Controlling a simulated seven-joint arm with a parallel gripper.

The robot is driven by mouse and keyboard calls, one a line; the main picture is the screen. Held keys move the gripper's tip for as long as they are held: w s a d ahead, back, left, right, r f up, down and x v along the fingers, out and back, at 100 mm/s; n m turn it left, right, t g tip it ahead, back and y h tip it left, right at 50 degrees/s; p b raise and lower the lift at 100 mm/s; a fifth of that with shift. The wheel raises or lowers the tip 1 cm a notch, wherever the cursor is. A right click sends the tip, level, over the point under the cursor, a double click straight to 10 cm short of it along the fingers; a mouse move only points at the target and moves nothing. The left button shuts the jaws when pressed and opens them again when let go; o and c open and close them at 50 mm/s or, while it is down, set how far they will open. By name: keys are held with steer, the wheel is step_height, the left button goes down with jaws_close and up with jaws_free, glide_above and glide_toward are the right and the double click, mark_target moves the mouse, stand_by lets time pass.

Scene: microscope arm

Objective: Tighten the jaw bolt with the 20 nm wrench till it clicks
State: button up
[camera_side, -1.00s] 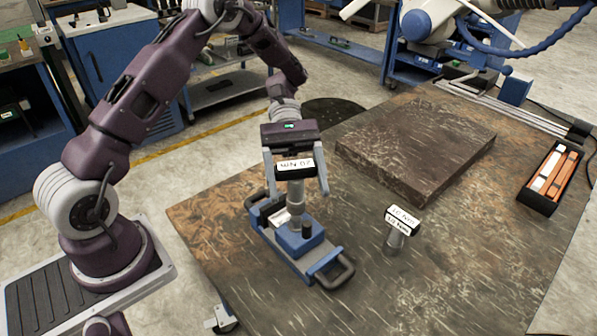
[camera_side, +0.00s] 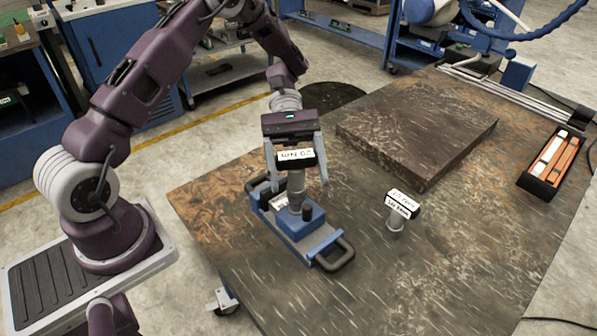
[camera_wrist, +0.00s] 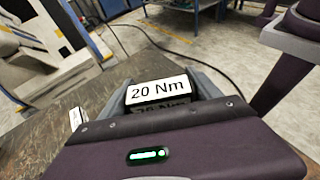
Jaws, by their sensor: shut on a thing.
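The 20 Nm wrench (camera_side: 296,182) has a grey upright shaft and a black head with a white "20 Nm" label, which also shows in the wrist view (camera_wrist: 158,90). My gripper (camera_side: 296,172) is shut on its head from above. The wrench stands upright over the blue jaw fixture (camera_side: 320,243), its lower end at the fixture's block. The jaw bolt is hidden under the wrench, so I cannot tell how it is seated. A second labelled wrench (camera_side: 397,212) stands upright on the table to the right, apart from the fixture.
The table (camera_side: 450,270) is brown and scratched, with free room at the front right. A thick dark slab (camera_side: 415,135) lies behind. A black tray (camera_side: 552,165) with orange and white bars is at the far right. The fixture has a black handle (camera_side: 335,256) at its front end.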

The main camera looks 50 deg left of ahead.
mark_target(292, 180)
steer(key=shift+f, duration=1.6)
stand_by(0.3)
steer(key=m+g+y, duration=0.3)
steer(key=m, duration=0.1)
steer(key=shift+s+a+g, duration=0.25)
steer(key=shift+s+g, duration=0.05)
steer(key=shift+m+g+y, duration=0.4)
steer(key=shift+m+y, duration=0.1)
steer(key=m+y, duration=0.1)
steer(key=m+g+y, duration=0.1)
steer(key=m+y, duration=0.1)
steer(key=shift+s+a+g, duration=0.25)
steer(key=shift+a+g, duration=0.05)
steer(key=shift+a, duration=0.1)
